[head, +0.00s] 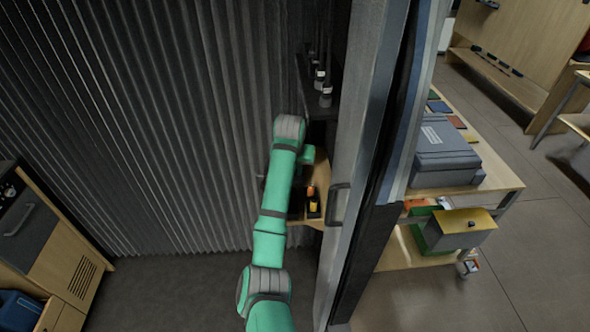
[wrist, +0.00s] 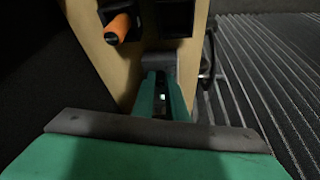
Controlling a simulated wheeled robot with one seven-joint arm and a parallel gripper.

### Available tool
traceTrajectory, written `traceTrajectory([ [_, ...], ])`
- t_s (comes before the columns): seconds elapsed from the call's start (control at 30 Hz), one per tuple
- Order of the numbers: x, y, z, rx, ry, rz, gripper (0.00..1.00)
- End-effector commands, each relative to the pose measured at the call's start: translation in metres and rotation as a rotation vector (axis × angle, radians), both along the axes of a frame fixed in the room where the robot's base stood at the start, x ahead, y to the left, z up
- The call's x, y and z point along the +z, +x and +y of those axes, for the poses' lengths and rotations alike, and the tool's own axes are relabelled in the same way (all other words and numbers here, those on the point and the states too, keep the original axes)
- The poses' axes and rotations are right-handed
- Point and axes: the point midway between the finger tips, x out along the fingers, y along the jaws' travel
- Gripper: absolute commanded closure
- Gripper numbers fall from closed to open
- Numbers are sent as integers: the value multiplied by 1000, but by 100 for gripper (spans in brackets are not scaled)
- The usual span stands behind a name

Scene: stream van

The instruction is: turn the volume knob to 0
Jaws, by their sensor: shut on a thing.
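My gripper (wrist: 163,100) shows in the wrist view, its two green fingers closed around a small dark part (wrist: 161,82) with a pale spot by it. The part is mostly hidden between the fingers, and I cannot tell whether it is the volume knob. A grey block (wrist: 160,62) stands just beyond the fingertips, against a wooden panel (wrist: 100,62). In the head view my arm reaches to a wooden cabinet (head: 321,172), and the fingertips are hidden. No volume scale or pointer is readable.
An orange-handled thing (wrist: 119,26) sits in a dark socket on the wooden panel. Corrugated wall (head: 150,110) runs along the left. A grey door edge with a handle (head: 338,204) stands close to the right of my arm. A bench with a grey case (head: 445,155) is beyond.

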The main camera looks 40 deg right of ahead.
Motion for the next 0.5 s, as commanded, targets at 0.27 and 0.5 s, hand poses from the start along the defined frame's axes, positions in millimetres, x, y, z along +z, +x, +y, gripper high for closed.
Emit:
traceTrajectory([
  [0.27,1,-1,-2,163,-1,0,100],
  [0.5,1,-1,-2,235,0,-1,100],
])
